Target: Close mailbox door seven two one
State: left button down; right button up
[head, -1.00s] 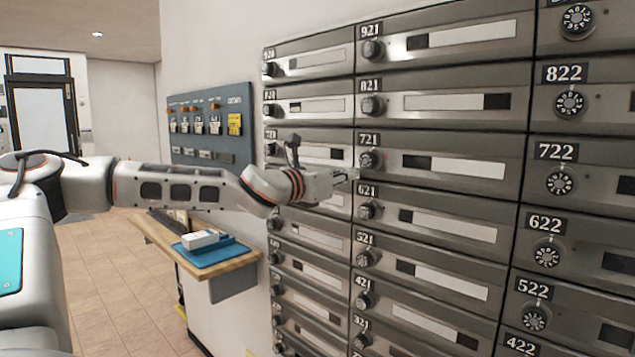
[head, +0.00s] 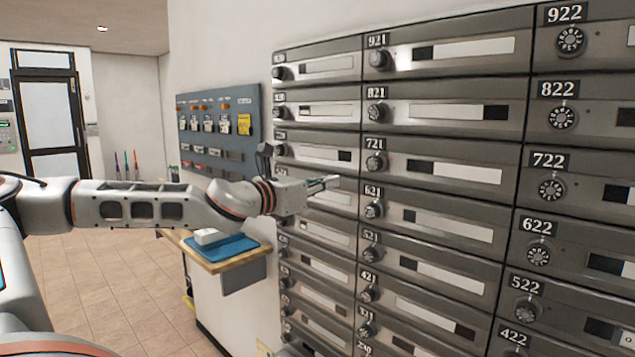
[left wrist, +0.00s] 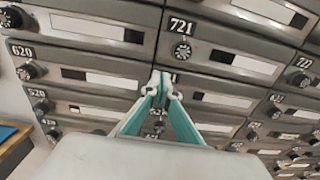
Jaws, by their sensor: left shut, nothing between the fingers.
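Mailbox door 721 (head: 455,170) is a grey metal door with a round dial and a black-and-white label strip. It lies flush with the doors around it in the head view. It also shows at the upper right of the left wrist view (left wrist: 232,60). My left gripper (head: 335,182) is shut and empty. It is left of and slightly below the 721 dial, in front of the left column of doors. In the left wrist view its fingertips (left wrist: 161,85) point just below door 721. My right gripper is not in view.
Doors 821 (head: 440,112) and 621 (head: 445,222) lie above and below, both flat. A wooden shelf (head: 225,259) with a blue tray stands left of the mailboxes, below a grey wall panel (head: 217,130). Open tiled floor (head: 90,280) lies at the left.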

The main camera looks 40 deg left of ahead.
pick_arm(q)
jog(key=shift+s, duration=1.7)
